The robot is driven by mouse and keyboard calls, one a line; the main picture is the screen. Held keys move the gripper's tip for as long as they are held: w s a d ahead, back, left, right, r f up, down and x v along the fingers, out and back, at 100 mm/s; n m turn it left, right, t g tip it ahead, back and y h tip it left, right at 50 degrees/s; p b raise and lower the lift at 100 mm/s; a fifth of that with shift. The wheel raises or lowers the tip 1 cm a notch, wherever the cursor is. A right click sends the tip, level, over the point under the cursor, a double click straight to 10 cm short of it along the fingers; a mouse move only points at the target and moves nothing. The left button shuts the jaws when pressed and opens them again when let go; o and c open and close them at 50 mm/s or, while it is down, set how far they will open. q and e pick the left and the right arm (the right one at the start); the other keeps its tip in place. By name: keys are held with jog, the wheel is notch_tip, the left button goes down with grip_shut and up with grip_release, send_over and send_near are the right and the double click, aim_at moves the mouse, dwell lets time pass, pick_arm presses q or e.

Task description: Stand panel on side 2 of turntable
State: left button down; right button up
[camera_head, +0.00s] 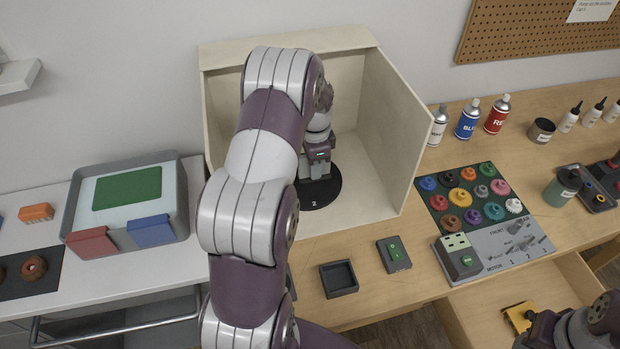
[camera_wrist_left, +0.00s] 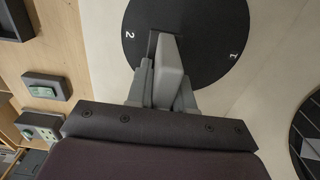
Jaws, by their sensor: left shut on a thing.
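The black turntable (camera_head: 326,194) lies on the floor of an open beige booth. Its number 2 faces the front in the head view; in the wrist view the disc (camera_wrist_left: 205,60) shows 2 at left and 1 at right. My left gripper (camera_head: 316,168) is over the disc, pointing down, shut on a grey panel (camera_wrist_left: 171,62). The panel is seen nearly end-on, near side 2; whether its foot touches the disc I cannot tell. My arm hides part of the booth. My right gripper (camera_head: 545,332) is partly in view at bottom right, its jaws unclear.
The booth's right wall (camera_head: 400,135) and left wall stand close around my left arm. In front are a dark square tray (camera_head: 339,279) and a green-button switch box (camera_head: 394,254). Spray cans (camera_head: 467,120) stand right of the booth. An open drawer (camera_head: 490,305) is below.

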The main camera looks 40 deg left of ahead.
aim_at(310, 181)
pick_arm(q)
jog(key=shift+s+a+f, duration=0.25)
jog(key=shift+s+f, duration=0.15)
jog(key=shift+s, duration=0.15)
notch_tip(310, 181, down, 4)
jog(key=shift+r+p, duration=0.1)
jog(key=shift+p, duration=0.65)
jog(key=shift+f, duration=0.25)
jog(key=c, duration=1)
grip_release()
jog(key=shift+r, duration=0.2)
notch_tip(310, 181, up, 12)
jog(key=b, duration=0.2)
jog(key=shift+b, duration=0.4)
